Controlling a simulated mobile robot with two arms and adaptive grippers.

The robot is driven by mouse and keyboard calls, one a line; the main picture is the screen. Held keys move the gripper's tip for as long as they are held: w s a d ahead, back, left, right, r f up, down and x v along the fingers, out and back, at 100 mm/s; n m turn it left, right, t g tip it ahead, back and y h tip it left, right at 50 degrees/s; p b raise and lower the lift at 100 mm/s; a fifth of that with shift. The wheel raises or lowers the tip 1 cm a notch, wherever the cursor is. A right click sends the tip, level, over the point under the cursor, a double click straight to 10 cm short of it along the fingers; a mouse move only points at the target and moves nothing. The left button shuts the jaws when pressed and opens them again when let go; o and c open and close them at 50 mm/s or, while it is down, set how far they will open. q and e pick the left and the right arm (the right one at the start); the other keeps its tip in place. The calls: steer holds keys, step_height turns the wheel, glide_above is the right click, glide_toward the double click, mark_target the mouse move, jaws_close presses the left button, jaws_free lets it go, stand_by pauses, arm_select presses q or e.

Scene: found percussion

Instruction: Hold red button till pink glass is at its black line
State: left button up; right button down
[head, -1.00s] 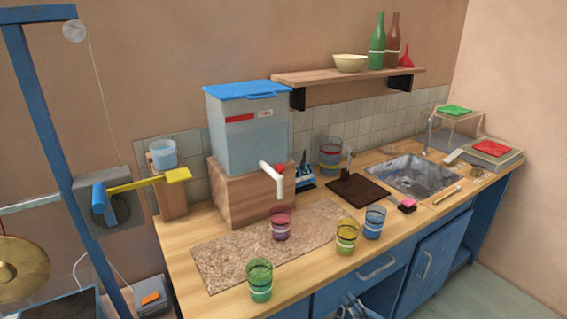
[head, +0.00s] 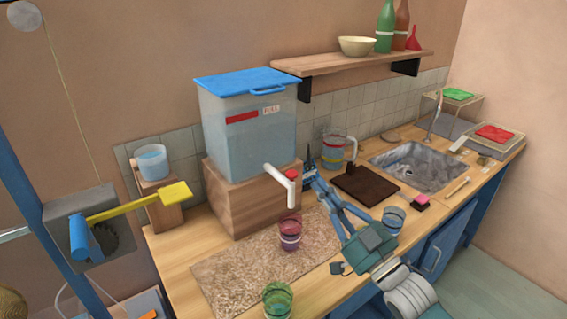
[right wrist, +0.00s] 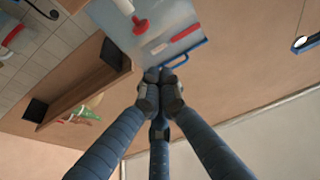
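The water tank (head: 248,135) stands on a wooden block. Its white tap (head: 283,183) has a red button (head: 291,174) on top; both also show in the right wrist view, with the red button (right wrist: 140,25) above the fingertips. The pink glass (head: 290,235) stands upright on the speckled mat, below the spout. It has a dark line and a paler band; its fill level is too small to tell. My right gripper (head: 312,183) reaches in from the lower right, just right of the tap. In the right wrist view its fingers (right wrist: 163,78) are together and empty. My left gripper is out of view.
A green glass (head: 277,300) stands at the front of the counter. A blue glass (head: 393,220) is right of my right arm. A jug (head: 333,152), dark board (head: 365,184) and sink (head: 416,167) lie behind. The mat (head: 225,280) is clear left of the glass.

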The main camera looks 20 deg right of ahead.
step_height(320, 180, up, 4)
steer(key=p, duration=0.4)
glide_above(292, 176)
steer(key=d, duration=0.1)
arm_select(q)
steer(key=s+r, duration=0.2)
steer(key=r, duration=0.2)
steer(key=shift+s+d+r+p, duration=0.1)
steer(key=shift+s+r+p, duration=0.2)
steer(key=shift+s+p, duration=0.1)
arm_select(e)
steer(key=f, duration=0.2)
steer(key=s+f, duration=0.1)
steer(key=f, duration=0.1)
steer(key=shift+s+f, duration=0.1)
steer(key=shift+s, duration=0.1)
